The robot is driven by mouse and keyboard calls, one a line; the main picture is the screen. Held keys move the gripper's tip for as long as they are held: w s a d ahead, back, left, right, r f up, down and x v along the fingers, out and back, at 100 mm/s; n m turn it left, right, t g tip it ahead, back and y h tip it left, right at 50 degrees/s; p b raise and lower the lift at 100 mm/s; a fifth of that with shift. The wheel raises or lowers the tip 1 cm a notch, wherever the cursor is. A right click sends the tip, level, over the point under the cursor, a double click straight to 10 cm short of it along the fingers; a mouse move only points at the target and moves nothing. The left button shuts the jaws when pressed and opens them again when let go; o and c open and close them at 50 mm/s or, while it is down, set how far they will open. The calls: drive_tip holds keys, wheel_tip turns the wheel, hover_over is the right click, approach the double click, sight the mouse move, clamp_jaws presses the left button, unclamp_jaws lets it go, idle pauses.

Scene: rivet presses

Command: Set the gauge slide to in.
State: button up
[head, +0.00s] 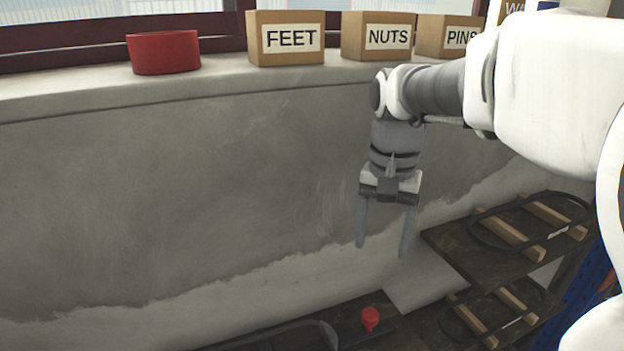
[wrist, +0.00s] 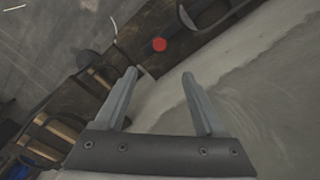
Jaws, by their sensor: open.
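My gripper (head: 382,250) hangs fingers-down in front of the grey wall, open and empty. In the wrist view its two fingers (wrist: 158,73) are spread with nothing between them. A red knob (head: 370,318) stands on a dark bench top low in the head view, below and apart from the gripper. It also shows in the wrist view (wrist: 160,45), beyond the fingertips. I cannot tell whether this knob belongs to the gauge slide. No marking for in or out can be read.
Dark shelves with wooden bars (head: 505,231) and black loops stand at the right. The space around the gripper is free.

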sight(371, 313)
wheel_tip(371, 313, down, 17)
drive_tip(key=shift+f+b, duration=0.15)
drive_tip(key=shift+b, duration=0.85)
clamp_jaws()
idle(0.9)
